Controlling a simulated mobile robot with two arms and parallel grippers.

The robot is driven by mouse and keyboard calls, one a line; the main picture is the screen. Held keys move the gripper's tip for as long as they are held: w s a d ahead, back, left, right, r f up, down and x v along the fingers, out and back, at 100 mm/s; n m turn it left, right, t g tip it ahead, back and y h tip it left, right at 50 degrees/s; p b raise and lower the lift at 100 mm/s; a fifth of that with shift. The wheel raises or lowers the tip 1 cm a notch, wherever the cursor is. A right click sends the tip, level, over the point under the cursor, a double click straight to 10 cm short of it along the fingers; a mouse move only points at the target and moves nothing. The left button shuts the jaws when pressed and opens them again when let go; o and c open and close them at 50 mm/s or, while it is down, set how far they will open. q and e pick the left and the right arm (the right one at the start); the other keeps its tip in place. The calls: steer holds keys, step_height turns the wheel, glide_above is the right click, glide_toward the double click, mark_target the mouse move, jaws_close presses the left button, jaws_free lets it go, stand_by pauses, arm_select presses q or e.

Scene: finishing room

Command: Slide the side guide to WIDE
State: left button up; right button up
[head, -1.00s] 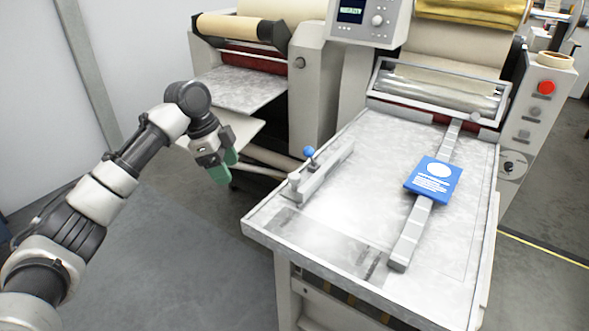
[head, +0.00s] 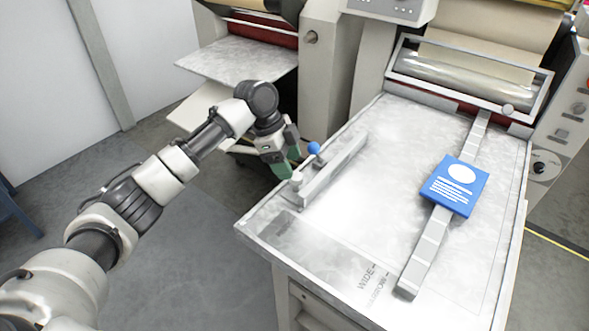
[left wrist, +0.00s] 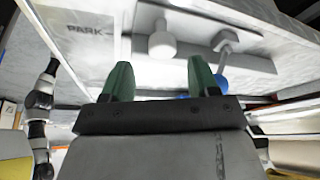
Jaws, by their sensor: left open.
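The side guide (head: 332,170) is a pale metal bar standing along the left part of the feed table (head: 400,150). My left gripper (head: 289,166) is open with green fingers, just left of the blue knob. In the left wrist view the gripper (left wrist: 160,82) is empty; the guide (left wrist: 195,48) and the knob (left wrist: 222,84) lie beyond its fingers, the knob towards the right.
A blue card (head: 457,186) with white print lies across a grey strip (head: 426,255) on the table. A roller (head: 460,75) in a frame stands at the back. Another machine's tray (head: 238,60) stands behind my left arm. A PARK label (left wrist: 86,30) shows in the wrist view.

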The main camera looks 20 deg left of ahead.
arm_select(q)
steer(key=x, duration=0.3)
steer(key=shift+w+d+f, duration=0.15)
steer(key=shift+w+f, duration=0.05)
steer(key=shift+f, duration=0.1)
steer(key=shift+d+f+p, duration=0.1)
steer(key=shift+f+p, duration=0.15)
steer(key=shift+p, duration=0.05)
steer(key=shift+s, duration=0.1)
arm_select(e)
steer(key=shift+w+a+r, duration=0.2)
steer(key=shift+w+r, duration=0.05)
steer(key=shift+w, duration=0.25)
steer(key=shift+w+a+r, duration=0.15)
steer(key=shift+w+r, duration=0.05)
steer(key=shift+w, duration=0.3)
arm_select(q)
steer(key=c, duration=0.4)
jaws_close()
arm_select(e)
steer(key=shift+s+d, duration=0.1)
steer(key=shift+s, duration=0.2)
